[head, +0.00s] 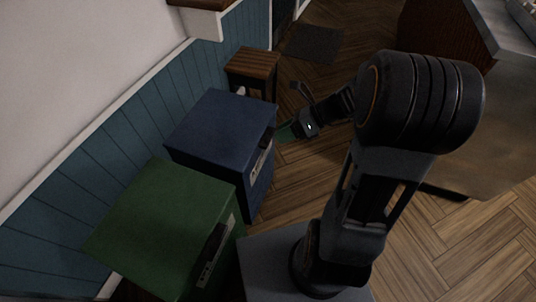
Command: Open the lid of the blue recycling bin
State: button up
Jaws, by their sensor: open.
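The blue recycling bin (262,185) stands against the wall left of centre. Its flat blue lid (222,123) lies level and closed on top. A label and a dark handle-like part (264,150) are on its front, facing right. My gripper (283,134) is open and empty, just right of the bin's front at about the height of the upper edge. Its fingertips point toward the bin, and they are small and dark here. I cannot tell whether they touch the handle part.
A green bin (165,222), also closed, stands nearer, beside the blue one. A wooden stool-like stand (253,62) is behind it. A metal-sided counter (480,130) is at the right.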

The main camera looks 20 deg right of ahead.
jog(key=w+d+f+m+t+y+b, duration=0.1)
jog(key=w+d+f+m+t+b, duration=0.1)
jog(key=f+m+b, duration=0.4)
jog(key=w+d+f+m+t+y+b, duration=0.2)
jog(key=w+d+f+m, duration=0.15)
jog(key=f, duration=0.35)
jog(key=m+t+b, duration=0.5)
jog(key=m, duration=0.3)
send_near(268, 136)
jog(key=b+x, duration=0.1)
jog(key=x, duration=0.2)
jog(key=b+x, duration=0.2)
jog(key=x, duration=0.1)
jog(key=f+b+x, duration=0.1)
jog(key=x, duration=0.3)
jog(key=shift+b, duration=0.35)
grip_shut()
